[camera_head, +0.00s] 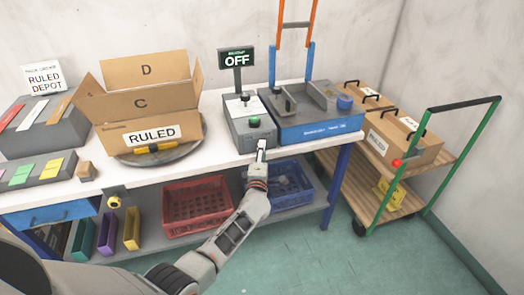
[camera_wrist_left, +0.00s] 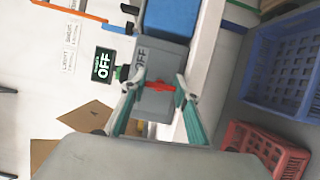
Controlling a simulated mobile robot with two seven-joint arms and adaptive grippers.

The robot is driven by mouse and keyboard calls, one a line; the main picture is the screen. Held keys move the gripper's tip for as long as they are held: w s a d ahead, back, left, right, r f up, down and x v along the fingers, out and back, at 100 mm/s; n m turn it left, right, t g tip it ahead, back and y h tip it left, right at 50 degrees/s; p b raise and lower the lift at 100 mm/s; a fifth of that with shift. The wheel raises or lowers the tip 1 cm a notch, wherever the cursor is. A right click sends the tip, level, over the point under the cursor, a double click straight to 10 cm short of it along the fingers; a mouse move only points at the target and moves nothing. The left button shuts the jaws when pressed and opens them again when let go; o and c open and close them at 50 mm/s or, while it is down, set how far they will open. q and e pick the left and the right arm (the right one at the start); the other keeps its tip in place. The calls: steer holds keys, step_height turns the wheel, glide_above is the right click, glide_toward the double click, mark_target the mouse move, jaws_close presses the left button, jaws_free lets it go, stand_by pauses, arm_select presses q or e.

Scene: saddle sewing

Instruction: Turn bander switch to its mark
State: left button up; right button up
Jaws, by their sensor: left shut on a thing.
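The bander switch (camera_wrist_left: 160,86) is a red handle on the front of a grey control box (camera_wrist_left: 165,55). In the wrist view "OFF" is lettered on the box beside it. My left gripper (camera_head: 262,146) reaches the front of the box (camera_head: 250,132) from below in the head view and hides the switch there. In the wrist view the left fingertips (camera_wrist_left: 160,88) are at both ends of the red handle, shut on it. A display on a post (camera_head: 237,58) reads OFF in the head view; it also shows in the wrist view (camera_wrist_left: 103,65). My right gripper is not in view.
The blue strapping machine (camera_head: 320,130) stands right of the box. An open carton marked RULED (camera_head: 150,95) sits on a round turntable to the left. Red (camera_head: 196,205) and blue (camera_head: 290,187) crates lie on the shelf below. A green-framed cart (camera_head: 390,205) stands right.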

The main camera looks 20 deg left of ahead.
arm_select(q)
steer(key=shift+f, duration=0.15)
steer(key=o, duration=1.1)
steer(key=v, duration=1.2)
steer(key=shift+s, duration=0.1)
